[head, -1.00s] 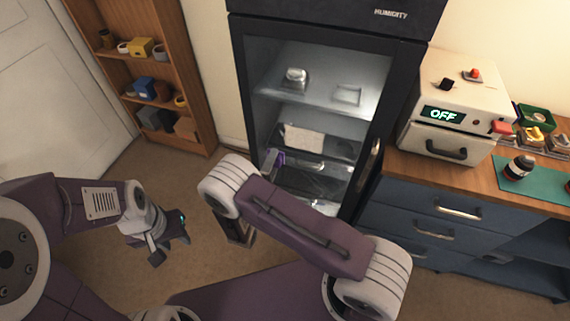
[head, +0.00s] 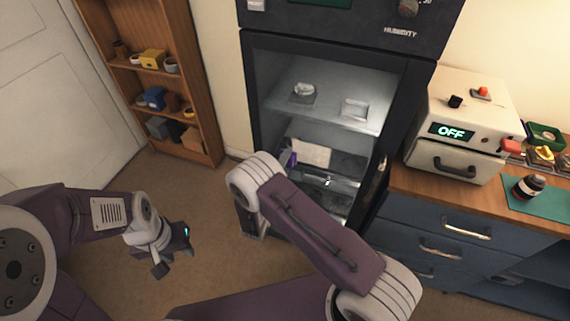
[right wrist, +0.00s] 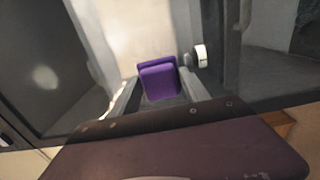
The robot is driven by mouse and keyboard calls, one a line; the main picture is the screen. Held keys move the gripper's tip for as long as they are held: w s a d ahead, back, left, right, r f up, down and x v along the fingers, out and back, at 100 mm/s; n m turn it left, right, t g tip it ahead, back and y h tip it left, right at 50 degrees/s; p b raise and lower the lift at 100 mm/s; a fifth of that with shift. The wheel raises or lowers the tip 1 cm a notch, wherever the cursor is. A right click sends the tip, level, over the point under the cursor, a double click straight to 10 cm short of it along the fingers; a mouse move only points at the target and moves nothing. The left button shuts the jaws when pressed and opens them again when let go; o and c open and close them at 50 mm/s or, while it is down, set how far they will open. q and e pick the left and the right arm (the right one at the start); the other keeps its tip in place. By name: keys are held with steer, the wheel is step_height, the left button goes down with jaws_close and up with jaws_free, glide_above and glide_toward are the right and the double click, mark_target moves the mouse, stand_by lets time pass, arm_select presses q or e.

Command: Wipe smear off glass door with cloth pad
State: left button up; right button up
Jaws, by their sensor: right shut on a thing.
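The glass door (head: 262,100) of the dark cabinet is in the middle of the head view, in a black frame. A pale rectangular patch (head: 312,153) shows at its lower middle; I cannot tell if it is the smear or something behind the glass. My right gripper (right wrist: 159,79) is shut on the purple cloth pad (right wrist: 158,84). In the head view the pad (head: 291,158) is just left of the pale patch, mostly hidden by my arm; contact with the glass is unclear. A faint whitish spot (right wrist: 45,77) shows on a dark pane. My left gripper (head: 176,256) is open and empty above the floor.
Right of the cabinet, a wooden counter (head: 415,180) over blue drawers holds a white box (head: 470,100) reading OFF, a green mat (head: 548,204) and a dark jar (head: 528,187). A wooden shelf (head: 205,90) stands at the left. The floor between is clear.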

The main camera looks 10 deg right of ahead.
mark_target(320, 156)
steer(key=shift+b+x, duration=0.35)
steer(key=shift+x, duration=0.6)
stand_by(0.3)
steer(key=shift+s+d+p, duration=0.45)
steer(key=shift+s+d, duration=0.55)
steer(key=shift+d, duration=0.25)
steer(key=shift+s+d+r+p, duration=0.15)
steer(key=shift+s+d, duration=0.55)
steer(key=shift+d, duration=0.4)
steer(key=shift+s+d+f+p, duration=0.15)
steer(key=shift+s+d, duration=0.5)
steer(key=shift+d, duration=0.45)
steer(key=shift+s+d+r+p, duration=0.15)
steer(key=shift+s+d, duration=0.55)
steer(key=shift+d, duration=0.35)
steer(key=shift+s+d, duration=0.4)
steer(key=shift+d, duration=0.25)
steer(key=shift+s+d, duration=0.45)
steer(key=shift+d, duration=0.15)
steer(key=shift+a+r+p, duration=0.1)
steer(key=shift+r+p, duration=0.65)
steer(key=shift+p, duration=0.15)
steer(key=shift+w+a+f, duration=0.1)
steer(key=shift+w+a+b, duration=0.25)
steer(key=shift+w+a, duration=0.2)
steer(key=shift+a, duration=0.2)
steer(key=shift+w+a+b, duration=0.2)
steer(key=shift+w+a, duration=0.25)
steer(key=shift+a, duration=0.2)
steer(key=shift+w+a, duration=0.1)
